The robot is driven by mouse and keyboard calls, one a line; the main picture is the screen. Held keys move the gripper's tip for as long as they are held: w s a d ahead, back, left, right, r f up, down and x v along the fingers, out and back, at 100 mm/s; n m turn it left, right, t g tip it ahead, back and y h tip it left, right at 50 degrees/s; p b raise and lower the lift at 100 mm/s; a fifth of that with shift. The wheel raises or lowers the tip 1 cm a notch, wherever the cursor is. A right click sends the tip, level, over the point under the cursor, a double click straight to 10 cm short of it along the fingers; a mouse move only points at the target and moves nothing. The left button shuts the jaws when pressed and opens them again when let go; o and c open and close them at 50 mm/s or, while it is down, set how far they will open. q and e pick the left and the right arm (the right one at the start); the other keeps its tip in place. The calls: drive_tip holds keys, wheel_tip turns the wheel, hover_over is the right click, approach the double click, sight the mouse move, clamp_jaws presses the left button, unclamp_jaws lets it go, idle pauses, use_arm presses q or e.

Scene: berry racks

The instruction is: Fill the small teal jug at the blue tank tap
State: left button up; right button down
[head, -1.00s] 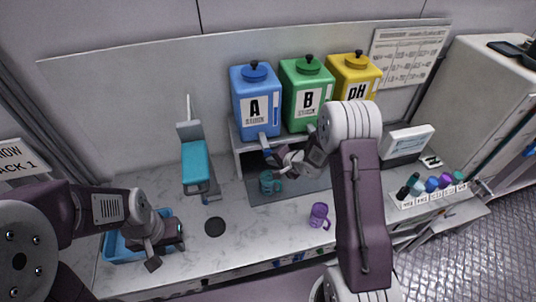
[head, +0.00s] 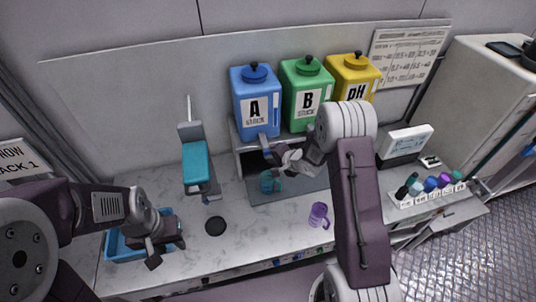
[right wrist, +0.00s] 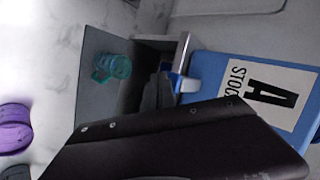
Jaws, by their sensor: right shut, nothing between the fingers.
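The small teal jug (head: 268,183) stands on the grey mat below the blue tank (head: 249,118), marked A. It also shows in the right wrist view (right wrist: 118,67), apart from my gripper; whether it holds liquid I cannot tell. The blue tank's tap (head: 263,141) is at its lower front, and the tap also shows in the right wrist view (right wrist: 186,82). My right gripper (head: 270,157) is shut and empty, just below the tap and above the jug. Whether it touches the tap I cannot tell. My left gripper (head: 165,254) is open over the blue tray (head: 118,247).
A green tank (head: 306,92) and a yellow tank (head: 352,75) stand right of the blue one on the shelf. A purple jug (head: 318,215) stands on the bench at right. A teal-topped device (head: 196,163) and a dark disc (head: 215,226) are at left.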

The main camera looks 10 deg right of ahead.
drive_tip(key=shift+w+p, duration=0.4)
drive_tip(key=shift+w, duration=0.1)
idle(0.4)
drive_tip(key=shift+s, duration=0.1)
idle(1.1)
drive_tip(key=shift+s, duration=0.85)
drive_tip(key=s, duration=0.5)
drive_tip(key=shift+d+b, duration=0.1)
drive_tip(key=shift+b, duration=0.2)
drive_tip(key=shift+f, duration=0.15)
